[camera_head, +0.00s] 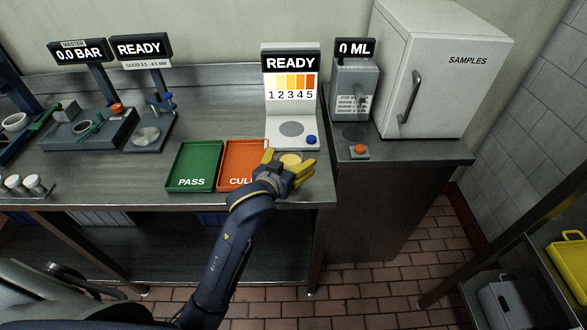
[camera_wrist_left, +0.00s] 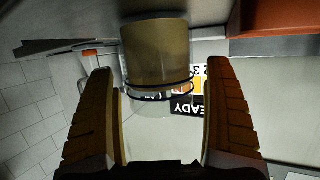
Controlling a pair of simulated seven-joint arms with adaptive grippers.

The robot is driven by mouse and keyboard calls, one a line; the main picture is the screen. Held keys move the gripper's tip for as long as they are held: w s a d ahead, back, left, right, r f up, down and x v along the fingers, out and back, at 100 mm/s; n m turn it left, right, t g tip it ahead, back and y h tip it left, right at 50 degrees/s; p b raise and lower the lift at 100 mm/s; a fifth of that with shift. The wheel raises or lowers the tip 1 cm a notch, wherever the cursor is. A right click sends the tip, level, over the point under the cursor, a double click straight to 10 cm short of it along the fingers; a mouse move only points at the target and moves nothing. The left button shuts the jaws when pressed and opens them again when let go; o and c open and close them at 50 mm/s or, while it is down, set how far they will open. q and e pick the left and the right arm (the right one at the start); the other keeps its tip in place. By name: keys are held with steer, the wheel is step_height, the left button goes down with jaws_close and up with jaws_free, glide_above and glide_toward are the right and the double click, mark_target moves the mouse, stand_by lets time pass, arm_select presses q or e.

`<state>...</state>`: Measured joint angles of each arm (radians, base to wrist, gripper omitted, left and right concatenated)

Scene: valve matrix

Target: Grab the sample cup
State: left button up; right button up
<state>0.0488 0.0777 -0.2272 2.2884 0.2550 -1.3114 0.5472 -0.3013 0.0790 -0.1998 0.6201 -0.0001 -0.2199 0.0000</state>
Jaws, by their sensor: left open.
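The sample cup (camera_wrist_left: 155,52) shows in the left wrist view as a clear cup with amber contents. In the head view its pale yellow round top (camera_head: 291,159) shows at the bench front, just right of the orange CULL tray (camera_head: 242,155). My left gripper (camera_head: 288,167) is open, with its yellow fingers at the cup. In the left wrist view the cup is between the two fingertips of the open gripper (camera_wrist_left: 160,80), with gaps at both sides. In the head view the fingers hide the cup's lower part. My right gripper is not in view.
A white READY colour-scale stand (camera_head: 291,105) is right behind the cup. The green PASS tray (camera_head: 194,166) lies left of CULL. A grey 0 ML dispenser (camera_head: 355,88) and a white SAMPLES fridge (camera_head: 440,65) stand to the right. The bench edge is close in front.

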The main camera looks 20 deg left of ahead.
arm_select(q)
steer(key=c, duration=1.5)
